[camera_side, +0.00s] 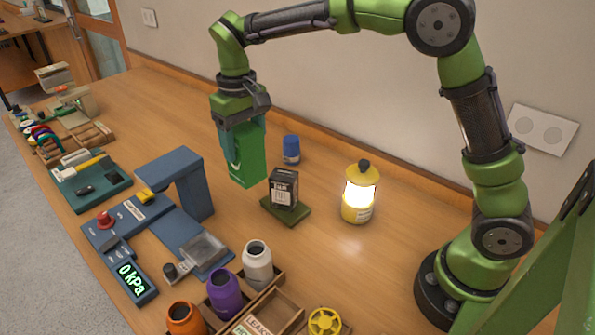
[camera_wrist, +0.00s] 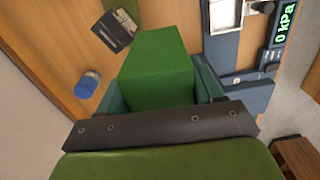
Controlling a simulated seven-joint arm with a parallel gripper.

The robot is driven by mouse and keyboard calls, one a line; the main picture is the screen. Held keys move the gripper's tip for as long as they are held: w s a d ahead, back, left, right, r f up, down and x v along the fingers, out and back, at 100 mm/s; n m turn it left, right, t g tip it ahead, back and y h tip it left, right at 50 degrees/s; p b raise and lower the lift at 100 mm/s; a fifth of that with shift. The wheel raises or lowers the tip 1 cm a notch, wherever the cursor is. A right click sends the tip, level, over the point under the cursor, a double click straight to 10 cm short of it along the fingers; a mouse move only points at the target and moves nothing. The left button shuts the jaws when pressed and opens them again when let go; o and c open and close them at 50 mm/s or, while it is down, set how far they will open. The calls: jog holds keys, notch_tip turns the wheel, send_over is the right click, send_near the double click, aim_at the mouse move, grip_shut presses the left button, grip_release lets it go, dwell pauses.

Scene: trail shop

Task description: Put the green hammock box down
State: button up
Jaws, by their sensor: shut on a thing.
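The green hammock box (camera_side: 247,155) hangs below my gripper (camera_side: 243,122) in the side view, upright or nearly so. It appears above the table, left of a small black box, though its exact height is hard to tell. In the wrist view the green hammock box (camera_wrist: 158,66) sits between the two teal fingers of my gripper (camera_wrist: 160,90). The gripper is shut on it. The box's lower end hides part of the table behind it.
A black box (camera_side: 284,187) stands on a green base (camera_side: 286,211). A blue jar (camera_side: 291,149) and a lit yellow lantern (camera_side: 358,200) stand behind and right. A blue press (camera_side: 185,180) stands left. Jars and a wooden tray (camera_side: 276,317) are in front. Bare wood lies toward the wall.

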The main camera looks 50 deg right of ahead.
jog(key=w+d+f, duration=0.1)
jog(key=w+d, duration=0.2)
jog(key=w, duration=0.3)
jog(key=w+d+f, duration=0.2)
jog(key=w, duration=0.4)
jog(key=shift+n, duration=0.3)
jog(key=f, duration=0.9)
jog(key=shift+w+d+f, duration=0.1)
jog(key=shift+w+f, duration=0.15)
jog(key=shift+f, duration=0.05)
jog(key=shift+f, duration=0.2)
jog(key=o, duration=1.2)
jog(key=shift+c, duration=0.2)
jog(key=shift+r, duration=0.1)
